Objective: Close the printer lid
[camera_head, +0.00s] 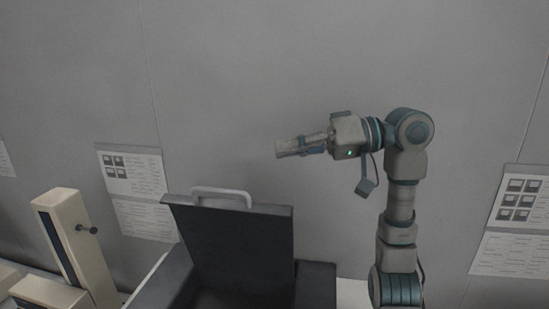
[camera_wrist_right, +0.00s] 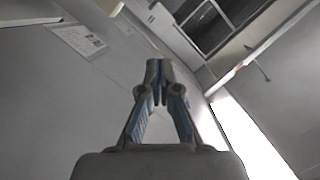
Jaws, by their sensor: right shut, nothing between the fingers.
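The printer lid (camera_head: 243,250) is a dark panel standing raised and open, with a light grey handle (camera_head: 222,194) along its top edge. The dark printer body (camera_head: 316,283) sits below it at the bottom of the head view. My right gripper (camera_head: 280,149) is up in the air, above and to the right of the lid, pointing left and apart from it. In the right wrist view its fingers (camera_wrist_right: 159,72) meet at the tips, shut and empty. The lid is not clearly seen in that view. My left gripper is out of view.
A beige device (camera_head: 75,245) with a small dark knob stands left of the printer. Printed sheets hang on the grey wall (camera_head: 270,80), one at left (camera_head: 135,185) and one at right (camera_head: 517,220). The space around my right gripper is free.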

